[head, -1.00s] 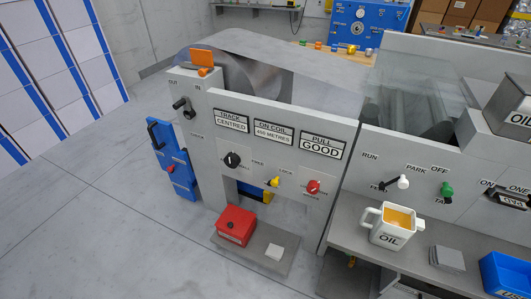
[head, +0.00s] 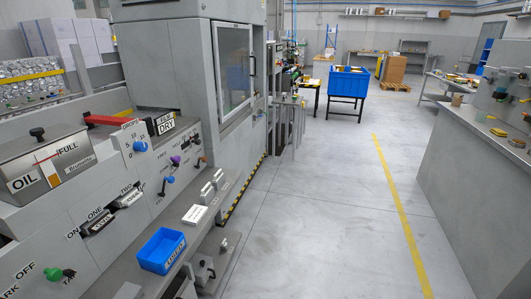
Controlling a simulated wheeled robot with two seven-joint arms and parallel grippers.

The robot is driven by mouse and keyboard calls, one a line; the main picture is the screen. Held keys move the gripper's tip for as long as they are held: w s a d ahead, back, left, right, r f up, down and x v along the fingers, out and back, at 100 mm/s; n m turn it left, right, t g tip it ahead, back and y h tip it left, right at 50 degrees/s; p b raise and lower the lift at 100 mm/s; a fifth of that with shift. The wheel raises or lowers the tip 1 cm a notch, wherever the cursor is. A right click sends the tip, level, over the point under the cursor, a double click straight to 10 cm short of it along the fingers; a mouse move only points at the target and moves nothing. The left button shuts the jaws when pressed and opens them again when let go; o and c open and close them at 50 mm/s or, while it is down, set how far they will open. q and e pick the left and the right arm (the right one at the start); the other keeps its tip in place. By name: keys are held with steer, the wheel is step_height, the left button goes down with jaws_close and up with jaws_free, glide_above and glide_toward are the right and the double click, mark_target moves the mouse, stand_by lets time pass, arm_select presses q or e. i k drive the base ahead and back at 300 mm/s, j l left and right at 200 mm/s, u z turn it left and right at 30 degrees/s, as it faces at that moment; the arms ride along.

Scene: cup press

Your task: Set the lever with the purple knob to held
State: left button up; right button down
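The purple knob (head: 176,160) is small and sits on the grey machine panel at left of centre in the head view. Its lever's setting and the lettering around it are too small to read. Just below it is a lever with a blue knob (head: 170,179). Neither of my grippers is in view, so nothing of mine shows near the purple knob.
A grey ledge (head: 193,216) runs below the panel and holds a blue bin (head: 162,250). An oil box (head: 45,165) is at the left. A grey counter (head: 450,150) stands at the right. The floor (head: 320,210) between is clear.

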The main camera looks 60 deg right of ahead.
mark_target(177, 158)
steer(key=z, duration=1.05)
steer(key=i+l+z, duration=0.1)
steer(key=i, duration=0.15)
